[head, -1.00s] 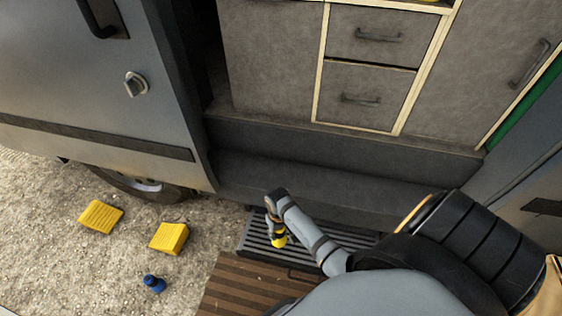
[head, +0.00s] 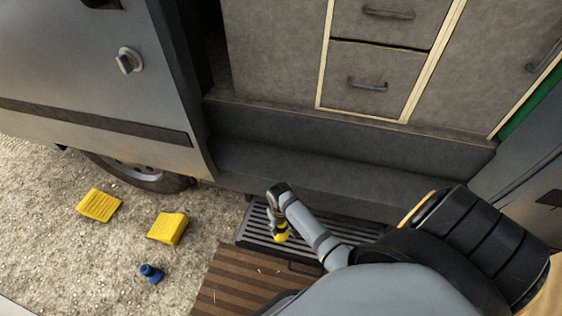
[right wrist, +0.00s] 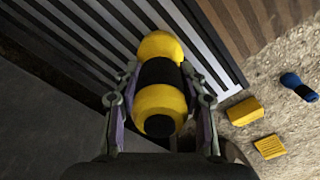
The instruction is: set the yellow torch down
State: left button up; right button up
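The yellow torch (right wrist: 160,98) has a black band and a black end, and sits between the two fingers of my right gripper (right wrist: 161,108) in the right wrist view. The fingers are closed against its sides. In the head view the torch (head: 281,232) shows below my right gripper (head: 279,212), over the ribbed grey step (head: 262,232). I cannot tell whether its lower end touches the step. My left gripper is not in view.
Two yellow blocks (head: 99,205) (head: 168,228) and a blue object (head: 151,273) lie on the gravel at left. A brown slatted mat (head: 235,285) lies in front of the step. The van sill (head: 320,170) and drawers (head: 363,75) rise behind.

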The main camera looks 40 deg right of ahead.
jog(key=shift+o, duration=1.2)
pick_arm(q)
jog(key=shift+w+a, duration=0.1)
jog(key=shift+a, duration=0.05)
pick_arm(e)
jog(key=shift+o, duration=0.2)
jog(key=shift+a, duration=0.1)
jog(key=shift+w, duration=0.1)
pick_arm(q)
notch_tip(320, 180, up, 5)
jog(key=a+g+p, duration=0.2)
jog(key=p, duration=0.3)
pick_arm(e)
notch_tip(320, 180, up, 10)
jog(key=shift+f, duration=0.1)
notch_tip(320, 180, up, 3)
jog(key=shift+f, duration=0.15)
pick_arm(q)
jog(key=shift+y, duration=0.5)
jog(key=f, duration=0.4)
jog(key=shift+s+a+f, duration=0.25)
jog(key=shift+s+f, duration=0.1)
pick_arm(e)
jog(key=s+a+f+n+t, duration=0.1)
jog(key=s+f, duration=0.2)
jog(key=s, duration=0.8)
jog(key=shift+s, duration=0.4)
